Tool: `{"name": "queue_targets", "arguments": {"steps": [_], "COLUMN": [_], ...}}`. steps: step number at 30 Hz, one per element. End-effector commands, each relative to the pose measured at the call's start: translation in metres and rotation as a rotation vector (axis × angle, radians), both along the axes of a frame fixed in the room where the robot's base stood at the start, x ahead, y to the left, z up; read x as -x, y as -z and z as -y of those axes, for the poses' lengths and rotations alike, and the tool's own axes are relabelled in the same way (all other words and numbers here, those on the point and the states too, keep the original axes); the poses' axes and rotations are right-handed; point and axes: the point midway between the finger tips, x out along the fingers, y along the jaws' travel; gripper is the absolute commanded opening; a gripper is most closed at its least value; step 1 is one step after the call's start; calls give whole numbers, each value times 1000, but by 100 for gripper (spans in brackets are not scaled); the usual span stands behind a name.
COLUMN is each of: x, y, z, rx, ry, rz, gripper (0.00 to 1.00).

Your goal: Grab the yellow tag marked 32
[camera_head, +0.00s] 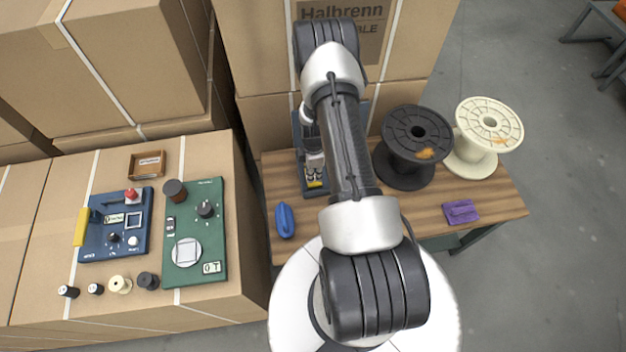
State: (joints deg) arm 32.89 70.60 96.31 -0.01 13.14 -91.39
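A small yellow patch (316,184) shows on the wooden table just below the end of my gripper (315,176); it may be the tag, but no number is readable. My gripper points down close over it, partly covered by my arm. I cannot tell whether its fingers touch the yellow patch or whether they are open. Another yellow piece (81,227) sits at the left edge of the blue panel on the cardboard boxes, with no readable mark.
A black spool (411,150) and a cream spool (487,132) stand on the wooden table (420,215). A blue object (285,221) and a purple block (461,212) lie near its front. A green panel (208,255) lies on the boxes left. Large cartons rise behind.

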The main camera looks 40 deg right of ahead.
Motion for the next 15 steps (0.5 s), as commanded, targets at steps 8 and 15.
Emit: {"name": "queue_targets", "arguments": {"steps": [8, 15], "x": [-1, -4], "y": [25, 51], "z": [0, -4], "rx": [1, 0], "ry": [0, -1], "rz": [2, 0], "gripper": [18, 18]}}
